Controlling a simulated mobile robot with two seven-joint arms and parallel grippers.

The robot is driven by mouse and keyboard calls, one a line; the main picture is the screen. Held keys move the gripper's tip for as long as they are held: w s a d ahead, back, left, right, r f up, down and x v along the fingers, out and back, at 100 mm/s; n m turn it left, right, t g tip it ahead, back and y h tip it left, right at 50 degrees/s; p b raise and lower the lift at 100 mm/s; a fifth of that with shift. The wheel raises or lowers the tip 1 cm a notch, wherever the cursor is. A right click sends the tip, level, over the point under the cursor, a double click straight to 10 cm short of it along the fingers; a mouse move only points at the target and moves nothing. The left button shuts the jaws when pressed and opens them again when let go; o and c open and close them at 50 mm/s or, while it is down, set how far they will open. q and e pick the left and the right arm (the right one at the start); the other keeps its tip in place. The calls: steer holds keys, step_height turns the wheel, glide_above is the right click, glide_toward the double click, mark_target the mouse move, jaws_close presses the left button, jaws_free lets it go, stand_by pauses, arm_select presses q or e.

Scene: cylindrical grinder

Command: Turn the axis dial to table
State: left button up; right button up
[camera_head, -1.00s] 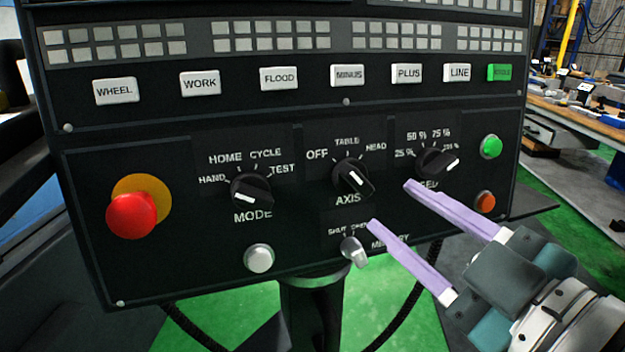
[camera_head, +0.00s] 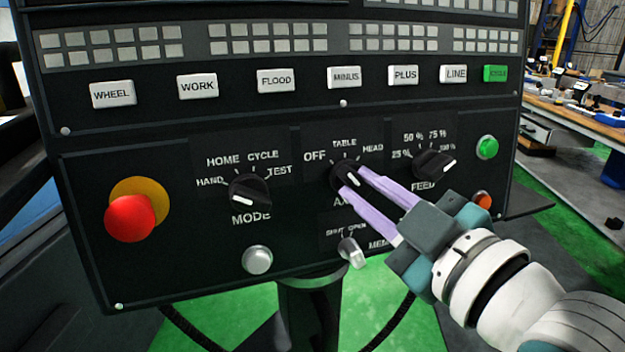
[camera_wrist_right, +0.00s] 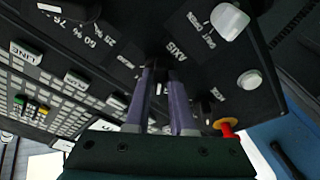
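The axis dial (camera_head: 347,174) is a black knob with a white mark, on the dark control panel between the mode and feed dials. OFF, TABLE and HEAD are printed around its top. My right gripper (camera_head: 351,180) comes in from the lower right, with one lilac finger on each side of the knob. The fingers look closed on it and partly cover it and the AXIS label. In the right wrist view the two fingers (camera_wrist_right: 166,70) reach to the panel with a narrow gap. Exact contact is hard to see. My left gripper is not in view.
The mode dial (camera_head: 249,192) is to the left, the feed dial (camera_head: 434,163) to the right. The memory key switch (camera_head: 351,252) sits just below my fingers. A red emergency button (camera_head: 130,218) is at far left, and a row of labelled buttons runs above.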

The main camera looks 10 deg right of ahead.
jaws_close()
steer(key=shift+m, duration=0.4)
steer(key=m+h, duration=0.1)
steer(key=m, duration=0.2)
steer(key=shift+a+t, duration=0.1)
steer(key=shift+t, duration=0.2)
steer(key=shift+a+f+m+h+p, duration=0.1)
steer(key=shift+m+h+p, duration=0.25)
steer(key=shift+m, duration=1)
steer(key=shift+a+m+h+p, duration=0.1)
steer(key=shift+m+h+p, duration=0.25)
steer(key=shift+m, duration=1)
